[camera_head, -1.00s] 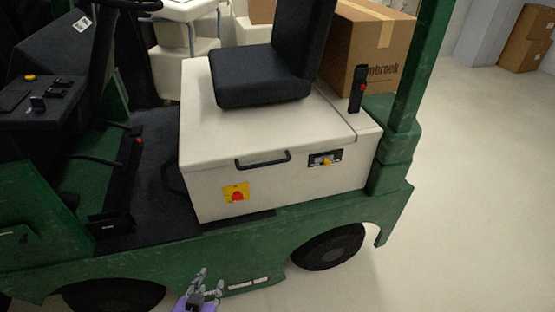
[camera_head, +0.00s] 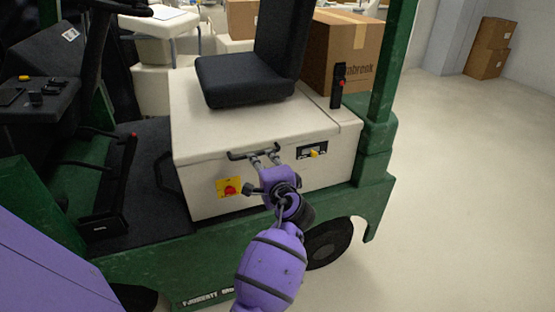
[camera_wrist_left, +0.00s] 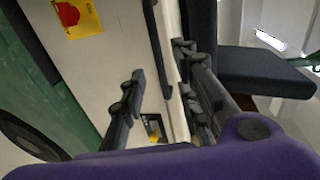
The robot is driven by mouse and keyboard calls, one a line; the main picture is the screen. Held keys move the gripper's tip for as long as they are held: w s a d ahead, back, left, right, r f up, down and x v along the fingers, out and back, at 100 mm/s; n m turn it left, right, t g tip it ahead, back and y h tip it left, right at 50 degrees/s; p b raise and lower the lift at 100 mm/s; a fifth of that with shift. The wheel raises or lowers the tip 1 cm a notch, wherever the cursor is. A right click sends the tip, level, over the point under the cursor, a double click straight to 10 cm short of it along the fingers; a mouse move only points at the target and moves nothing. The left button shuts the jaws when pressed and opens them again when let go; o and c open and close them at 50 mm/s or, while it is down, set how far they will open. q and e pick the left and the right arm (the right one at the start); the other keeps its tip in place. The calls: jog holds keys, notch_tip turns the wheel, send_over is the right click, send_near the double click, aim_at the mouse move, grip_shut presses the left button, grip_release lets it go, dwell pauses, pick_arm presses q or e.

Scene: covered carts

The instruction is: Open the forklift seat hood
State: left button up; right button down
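The seat hood (camera_head: 205,125) is a cream box on the green forklift with a black seat (camera_head: 243,80) on top. It looks closed. A black bar handle (camera_head: 236,155) is on its front face near the top edge. My left gripper (camera_head: 264,160) is at the handle's right end, its fingers pointing at the hood. In the left wrist view my left gripper (camera_wrist_left: 160,64) is open, with the handle (camera_wrist_left: 157,42) running between its spread fingers. I cannot tell whether a finger touches it. My right gripper is not in view.
A red-and-yellow switch (camera_head: 229,188) and a small panel with a yellow knob (camera_head: 312,152) flank the handle. A black lever (camera_head: 338,88) stands right of the seat, before a cardboard box (camera_head: 343,50). A green post (camera_head: 393,60) rises at the right.

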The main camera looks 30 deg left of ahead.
pick_arm(q)
jog(key=x, duration=0.8)
jog(key=shift+a+f, duration=0.2)
grip_shut()
